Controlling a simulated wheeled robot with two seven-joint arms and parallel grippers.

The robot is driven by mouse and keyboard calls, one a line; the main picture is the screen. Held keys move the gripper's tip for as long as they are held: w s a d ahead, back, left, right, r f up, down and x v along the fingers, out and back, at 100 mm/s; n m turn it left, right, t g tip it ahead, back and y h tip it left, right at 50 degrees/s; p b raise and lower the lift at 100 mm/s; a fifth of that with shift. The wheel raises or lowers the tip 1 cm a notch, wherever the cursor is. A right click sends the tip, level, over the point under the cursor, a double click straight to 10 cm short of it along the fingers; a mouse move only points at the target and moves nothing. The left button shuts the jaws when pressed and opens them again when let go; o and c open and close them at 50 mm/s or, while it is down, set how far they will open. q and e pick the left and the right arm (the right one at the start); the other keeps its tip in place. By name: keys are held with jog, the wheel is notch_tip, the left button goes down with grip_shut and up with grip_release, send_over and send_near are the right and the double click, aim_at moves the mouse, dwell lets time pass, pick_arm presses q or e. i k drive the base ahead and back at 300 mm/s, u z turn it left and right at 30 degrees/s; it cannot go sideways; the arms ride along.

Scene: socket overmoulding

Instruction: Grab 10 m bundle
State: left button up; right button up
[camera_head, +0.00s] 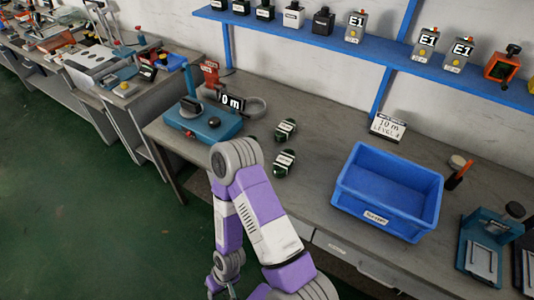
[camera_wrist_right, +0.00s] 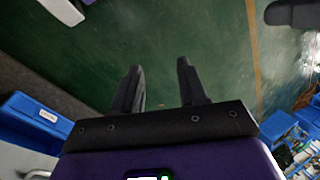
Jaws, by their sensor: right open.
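Two dark green bundles with white labels lie on the grey workbench, the far bundle (camera_head: 285,130) behind the near bundle (camera_head: 284,162). Their label text is too small to read. My right gripper (camera_head: 218,288) hangs low in front of the bench at the bottom of the head view, well away from both bundles. In the right wrist view, my right gripper (camera_wrist_right: 160,82) is open and empty, with green floor behind its fingers. My left gripper is in neither view.
A blue bin (camera_head: 385,222) stands right of the bundles. A white card reading "10 m" (camera_head: 388,126) stands behind it. A blue device (camera_head: 203,121) with a "0 m" display sits left on the bench (camera_head: 335,135). Bench space between bundles and bin is clear.

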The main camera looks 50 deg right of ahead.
aim_at(285, 162)
jog(key=z, duration=0.65)
jog(key=i, duration=0.9)
jog(key=z, duration=0.9)
